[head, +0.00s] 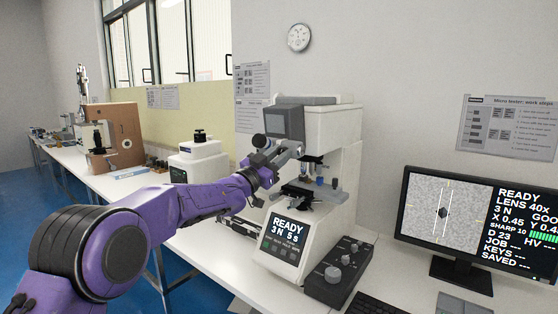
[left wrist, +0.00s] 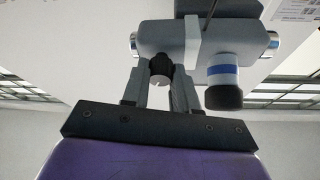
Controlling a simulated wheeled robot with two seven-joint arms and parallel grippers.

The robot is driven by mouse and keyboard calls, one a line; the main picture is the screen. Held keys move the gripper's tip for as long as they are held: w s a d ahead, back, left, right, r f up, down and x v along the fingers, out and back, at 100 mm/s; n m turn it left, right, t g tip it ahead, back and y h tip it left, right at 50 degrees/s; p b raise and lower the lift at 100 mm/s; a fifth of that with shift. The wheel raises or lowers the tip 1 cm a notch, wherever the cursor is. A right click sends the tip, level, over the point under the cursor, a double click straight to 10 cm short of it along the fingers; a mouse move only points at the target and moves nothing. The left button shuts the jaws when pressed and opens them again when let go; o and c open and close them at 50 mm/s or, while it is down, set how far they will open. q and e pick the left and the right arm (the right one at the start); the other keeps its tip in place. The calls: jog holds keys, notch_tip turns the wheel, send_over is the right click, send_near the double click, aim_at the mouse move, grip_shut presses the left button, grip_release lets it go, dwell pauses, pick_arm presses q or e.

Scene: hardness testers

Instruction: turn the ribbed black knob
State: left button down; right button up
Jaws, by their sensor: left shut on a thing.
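The ribbed black knob (left wrist: 161,65) has a pale end face and sits on the front of a grey block in the left wrist view. My left gripper (left wrist: 162,82) has one finger on each side of it and is shut on it. In the head view my left gripper (head: 287,154) is at the upper front of the white hardness tester (head: 340,150), below its grey head box. The knob cannot be made out clearly there. My right gripper is not in view.
A blue-ringed black cylinder (left wrist: 223,85) is close to the right finger. Below the tester's head are a stage (head: 298,194) and lenses. A black control box (head: 338,273), a monitor (head: 480,222) and a keyboard (head: 375,304) stand to the right. A smaller white tester (head: 198,164) is to the left.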

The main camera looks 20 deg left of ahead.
pick_arm(q)
jog(key=m+g+h, duration=0.1)
jog(key=m, duration=0.2)
jog(key=m+g+h, duration=0.1)
jog(key=m, duration=0.2)
jog(key=m+g+h, duration=0.1)
jog(key=m, duration=0.3)
jog(key=shift+a+r+g+b, duration=0.1)
jog(key=shift+g+b, duration=0.3)
jog(key=m+g, duration=0.2)
jog(key=m, duration=0.3)
jog(key=shift+r, duration=0.1)
jog(key=shift+m+g+y+p, duration=0.45)
jog(key=shift+m+g, duration=0.15)
jog(key=shift+m, duration=1.1)
jog(key=c, duration=0.9)
grip_release()
jog(key=shift+w, duration=0.1)
jog(key=shift+o, duration=0.2)
jog(key=shift+a, duration=0.1)
